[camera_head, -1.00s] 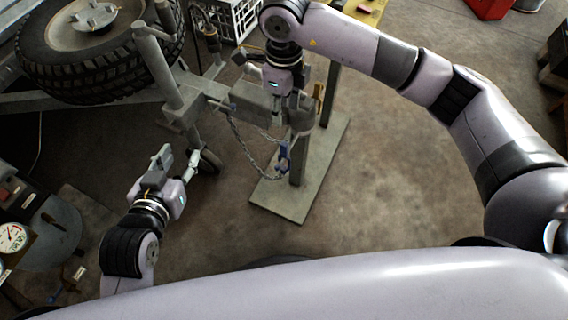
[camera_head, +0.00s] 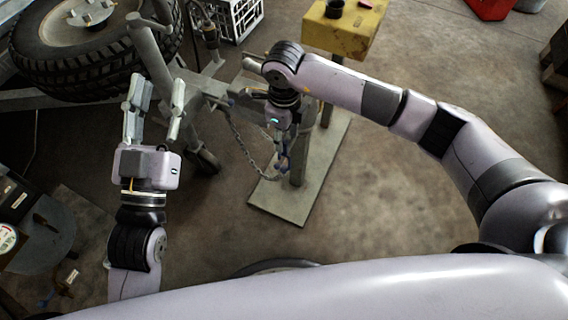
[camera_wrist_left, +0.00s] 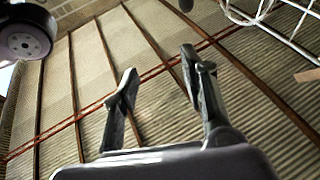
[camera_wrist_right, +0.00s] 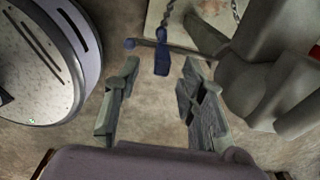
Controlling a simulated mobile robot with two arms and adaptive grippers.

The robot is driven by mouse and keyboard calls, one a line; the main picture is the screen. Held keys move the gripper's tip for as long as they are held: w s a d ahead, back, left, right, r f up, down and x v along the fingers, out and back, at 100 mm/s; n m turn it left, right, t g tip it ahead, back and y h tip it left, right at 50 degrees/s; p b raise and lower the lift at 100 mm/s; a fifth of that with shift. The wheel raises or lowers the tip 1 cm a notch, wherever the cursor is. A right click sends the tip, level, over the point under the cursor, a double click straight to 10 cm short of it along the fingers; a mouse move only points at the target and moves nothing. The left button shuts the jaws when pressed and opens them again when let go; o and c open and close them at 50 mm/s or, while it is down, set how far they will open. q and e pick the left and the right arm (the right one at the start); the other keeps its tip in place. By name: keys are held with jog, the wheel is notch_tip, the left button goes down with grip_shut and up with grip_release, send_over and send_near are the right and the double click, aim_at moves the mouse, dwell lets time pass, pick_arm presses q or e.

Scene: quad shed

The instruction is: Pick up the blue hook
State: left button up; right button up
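The blue hook (camera_head: 283,161) hangs at the end of a metal chain (camera_head: 240,140), beside a grey post on a flat base plate. In the right wrist view the blue hook (camera_wrist_right: 161,55) is just beyond and between the fingertips of my right gripper (camera_wrist_right: 160,76). That gripper is open and empty, with the hook apart from both fingers. In the head view my right wrist partly hides its own fingers. My left gripper (camera_head: 155,98) is open and empty, raised at the left near the trailer frame; its spread fingers also show in the left wrist view (camera_wrist_left: 160,68).
A grey trailer frame (camera_head: 165,70) with a large tire (camera_head: 75,65) stands at the upper left. A yellow stand top (camera_head: 345,28) is beyond my right arm. A white crate (camera_head: 232,18) stands at the back. The floor (camera_head: 390,190) right of the base plate is clear.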

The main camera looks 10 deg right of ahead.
notch_tip(320, 180, down, 5)
jog(key=shift+w+r+b, duration=0.1)
jog(key=shift+w+b, duration=0.05)
jog(key=shift+b, duration=0.75)
pick_arm(q)
jog(key=s+r+t+h, duration=0.1)
jog(key=s+r+t, duration=0.4)
jog(key=r, duration=0.1)
jog(key=shift+a+r+h, duration=0.2)
jog(key=shift+r+h, duration=0.15)
jog(key=shift+h, duration=0.05)
pick_arm(e)
jog(key=shift+c, duration=0.5)
grip_shut()
